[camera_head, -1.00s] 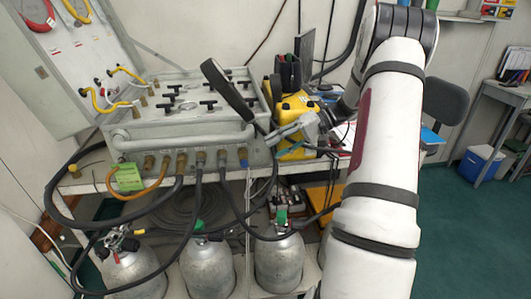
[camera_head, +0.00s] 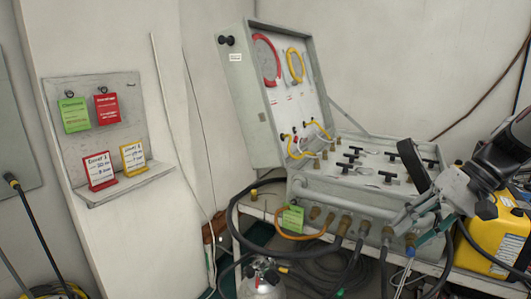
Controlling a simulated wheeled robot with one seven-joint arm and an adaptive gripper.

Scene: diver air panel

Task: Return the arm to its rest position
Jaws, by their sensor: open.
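My arm enters at the right edge, and its end is my gripper (camera_head: 408,222), a grey, open gripper pointing down and left. It is in front of the right end of the diver air panel (camera_head: 305,188), close to the brass hose fittings. I cannot tell whether it touches anything. Nothing shows clearly between its fingers. A long black bar (camera_head: 413,165) stands slanted just above it, over the panel's right end. Most of my arm is out of view.
The panel's open lid (camera_head: 250,125) stands at its left. A yellow case (camera_head: 498,240) is below my arm at right. Dark hoses (camera_head: 240,205) loop off the bench front. A wall board (camera_head: 128,92) with red, green and yellow tags hangs at left. A cylinder (camera_head: 262,284) stands below.

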